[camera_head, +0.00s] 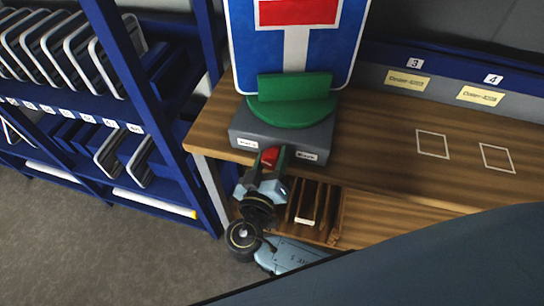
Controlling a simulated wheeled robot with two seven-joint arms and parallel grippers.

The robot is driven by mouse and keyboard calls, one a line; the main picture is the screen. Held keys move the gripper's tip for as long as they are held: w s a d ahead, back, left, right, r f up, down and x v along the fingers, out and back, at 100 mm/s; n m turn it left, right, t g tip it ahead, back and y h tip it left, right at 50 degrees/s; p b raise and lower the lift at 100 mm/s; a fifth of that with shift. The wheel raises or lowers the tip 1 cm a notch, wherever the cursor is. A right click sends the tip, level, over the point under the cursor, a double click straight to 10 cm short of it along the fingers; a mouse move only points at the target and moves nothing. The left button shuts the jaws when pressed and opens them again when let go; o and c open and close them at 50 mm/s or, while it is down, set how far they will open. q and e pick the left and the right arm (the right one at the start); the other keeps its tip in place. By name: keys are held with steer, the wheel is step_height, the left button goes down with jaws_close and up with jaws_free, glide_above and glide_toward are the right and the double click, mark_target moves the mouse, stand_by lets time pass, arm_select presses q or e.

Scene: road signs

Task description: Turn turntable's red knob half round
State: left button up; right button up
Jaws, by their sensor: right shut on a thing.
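The turntable (238,122) is a dark grey box with a green round top (292,110), standing at the left end of the wooden bench. A blue road sign (246,50) with a white and red T-shape stands upright in a green holder on top. The red knob (270,153) is on the front face of the box, between two small white labels. My right gripper (270,160) reaches up from below and is shut on the red knob, with its fingers on both sides of it. The knob is partly hidden by the fingers. My left gripper is not in view.
An open wooden compartment (318,205) is under the bench top (380,150). Marked squares (432,144) on the bench at the right are empty.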

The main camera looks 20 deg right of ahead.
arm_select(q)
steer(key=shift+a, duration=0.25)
arm_select(e)
steer(key=o, duration=0.9)
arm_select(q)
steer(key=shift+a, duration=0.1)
arm_select(e)
steer(key=shift+o, duration=0.2)
